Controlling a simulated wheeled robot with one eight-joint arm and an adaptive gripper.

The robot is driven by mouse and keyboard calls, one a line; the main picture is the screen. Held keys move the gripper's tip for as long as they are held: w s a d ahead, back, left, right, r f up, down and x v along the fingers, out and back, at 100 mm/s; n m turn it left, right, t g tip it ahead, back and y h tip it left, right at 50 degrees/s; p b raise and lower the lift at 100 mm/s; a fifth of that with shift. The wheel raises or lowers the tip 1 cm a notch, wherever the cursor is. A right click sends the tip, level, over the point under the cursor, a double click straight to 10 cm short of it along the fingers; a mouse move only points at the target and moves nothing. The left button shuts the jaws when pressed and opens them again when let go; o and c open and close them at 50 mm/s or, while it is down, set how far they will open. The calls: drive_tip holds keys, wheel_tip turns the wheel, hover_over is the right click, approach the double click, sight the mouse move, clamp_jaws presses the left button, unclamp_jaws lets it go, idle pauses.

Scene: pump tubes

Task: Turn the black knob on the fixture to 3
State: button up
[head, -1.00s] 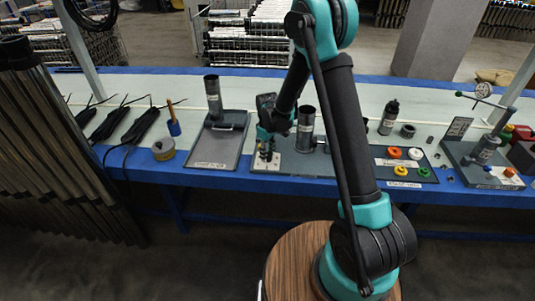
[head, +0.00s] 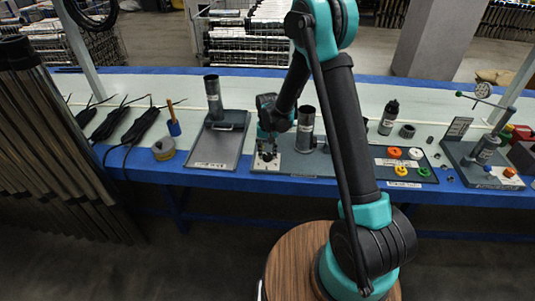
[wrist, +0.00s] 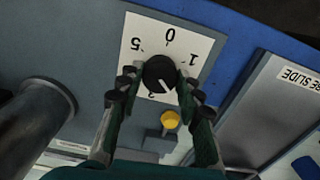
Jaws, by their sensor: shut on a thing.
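The black knob (wrist: 159,73) sits on a white dial plate (wrist: 206,46) on the grey fixture. In the wrist view 0 is at the top, 1 at the right, 5 at the upper left, and a partly covered digit, apparently 3, is just below the knob. The knob's white mark points down and right, to the right of that lower digit. My gripper (wrist: 159,80) is shut on the knob, one finger at each side. The fingers cover part of the dial. In the head view my gripper (head: 267,152) hides the knob.
A yellow round button (wrist: 170,119) lies close to the fingers. A grey upright cylinder (head: 306,130) stands right of my gripper. A tray (head: 219,146) with a cylinder is to the left. Coloured rings (head: 402,170) lie on the panel at right.

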sight(267, 155)
drive_tip(key=m, duration=0.4)
drive_tip(key=shift+m, duration=2.8)
drive_tip(key=o, duration=1.2)
drive_tip(key=shift+c, duration=0.2)
wheel_tip(267, 155, up, 12)
